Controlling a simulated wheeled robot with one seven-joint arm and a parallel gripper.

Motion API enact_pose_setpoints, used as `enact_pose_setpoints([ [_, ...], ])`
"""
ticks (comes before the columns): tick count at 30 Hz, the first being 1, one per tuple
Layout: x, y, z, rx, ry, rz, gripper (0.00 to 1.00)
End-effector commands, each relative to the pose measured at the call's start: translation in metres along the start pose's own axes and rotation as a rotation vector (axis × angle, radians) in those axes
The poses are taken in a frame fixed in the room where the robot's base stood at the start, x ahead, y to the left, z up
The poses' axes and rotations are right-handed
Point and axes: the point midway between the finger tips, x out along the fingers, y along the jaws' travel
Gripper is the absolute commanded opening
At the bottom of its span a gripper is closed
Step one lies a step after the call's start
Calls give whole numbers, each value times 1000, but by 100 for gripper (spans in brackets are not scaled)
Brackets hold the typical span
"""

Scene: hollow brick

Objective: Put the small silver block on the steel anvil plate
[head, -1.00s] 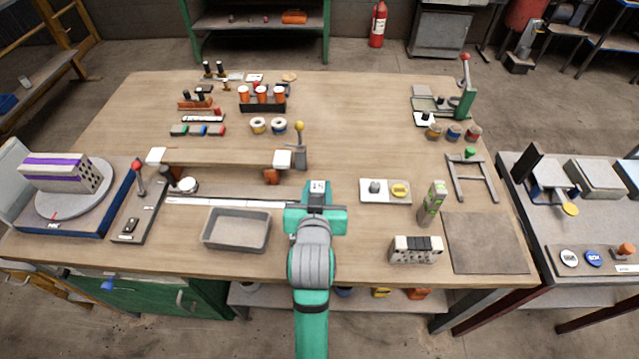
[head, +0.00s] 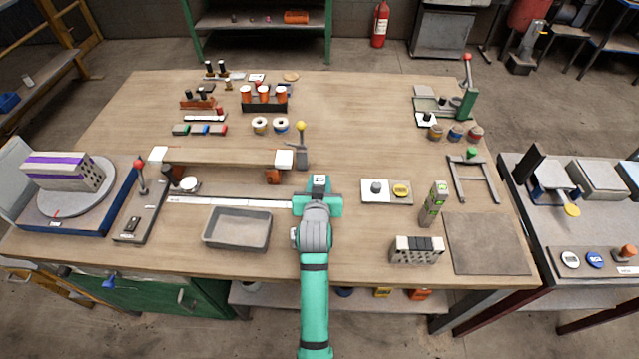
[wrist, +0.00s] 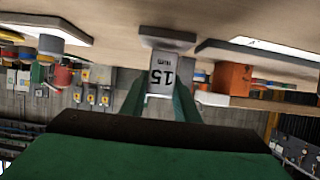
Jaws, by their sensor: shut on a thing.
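A small silver-grey block marked 15 mm (wrist: 161,76) is between the two green fingers of my gripper (wrist: 165,100) in the wrist view, its print upside down. In the head view my gripper (head: 318,200) is over the bench middle, right of the grey tray, with the block's marked face (head: 320,181) showing at its tip. Which thing is the steel anvil plate is not certain: a small pale grey plate (head: 424,91) lies at the back right by a green press, and a large grey-brown square (head: 488,243) lies at the front right.
The grey tray (head: 237,228) is left of my gripper. A white board with a knob and a yellow piece (head: 387,190) is to the right. The bench's middle back is clear.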

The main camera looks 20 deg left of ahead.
Motion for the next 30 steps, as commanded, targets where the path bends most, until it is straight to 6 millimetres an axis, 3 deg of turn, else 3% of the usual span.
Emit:
enact_pose_setpoints([
  [14,4,0,8,0,2,0,0],
  [15,4,0,10,0,0,0,33],
  [17,4,0,9,0,1,0,47],
  [30,-4,0,6,0,2,0,47],
])
